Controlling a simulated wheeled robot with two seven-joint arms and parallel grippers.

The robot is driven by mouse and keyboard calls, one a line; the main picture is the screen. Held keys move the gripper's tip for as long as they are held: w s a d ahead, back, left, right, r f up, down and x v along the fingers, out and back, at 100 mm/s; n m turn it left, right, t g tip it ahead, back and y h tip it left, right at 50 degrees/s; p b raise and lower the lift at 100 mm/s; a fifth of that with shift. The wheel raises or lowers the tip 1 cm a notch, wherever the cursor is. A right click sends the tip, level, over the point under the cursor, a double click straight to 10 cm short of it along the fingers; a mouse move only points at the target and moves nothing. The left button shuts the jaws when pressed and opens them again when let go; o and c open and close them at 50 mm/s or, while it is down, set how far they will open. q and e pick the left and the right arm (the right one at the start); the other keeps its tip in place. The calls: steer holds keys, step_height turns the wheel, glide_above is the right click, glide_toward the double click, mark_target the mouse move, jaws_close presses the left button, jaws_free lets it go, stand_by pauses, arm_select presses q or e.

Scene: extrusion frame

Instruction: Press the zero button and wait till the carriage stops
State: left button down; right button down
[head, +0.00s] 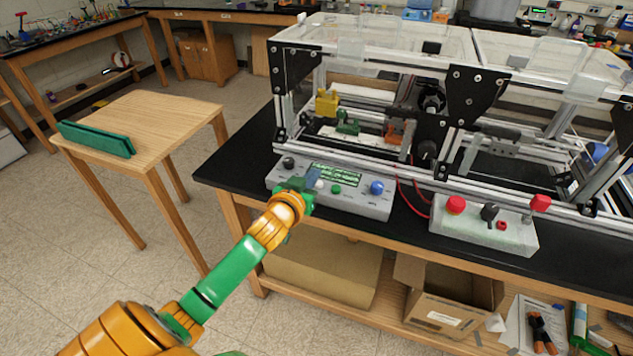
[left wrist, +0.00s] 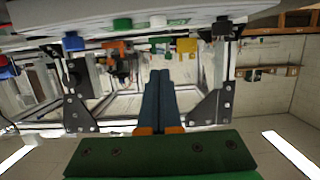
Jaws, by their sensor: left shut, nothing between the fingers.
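A grey control box (head: 345,199) with a green lit display (head: 338,174) stands on the black bench top in front of the extrusion frame. It carries a black knob (head: 288,162), a green button (head: 336,189) and a blue knob (head: 376,188); a white button (left wrist: 158,20) shows in the left wrist view. Labels are too small to read, so I cannot tell which is the zero button. My left gripper (head: 313,178) is shut and empty over the box's left half, close to the display; I cannot tell whether it touches. My right gripper is out of view.
The metal extrusion frame (head: 350,152) stands behind the box, with yellow (head: 327,102), green and orange parts inside. A second box (head: 484,232) with red buttons is at right, beside red cables. A small wooden table (head: 150,120) holds a green block (head: 95,138).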

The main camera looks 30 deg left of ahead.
mark_target(319, 184)
arm_select(q)
steer(key=w, duration=0.1)
steer(key=w+f, duration=0.1)
steer(key=w, duration=0.1)
steer(key=shift+a+f, duration=0.35)
step_height(319, 184, down, 2)
steer(key=shift+s+f, duration=0.25)
steer(key=shift+f, duration=0.25)
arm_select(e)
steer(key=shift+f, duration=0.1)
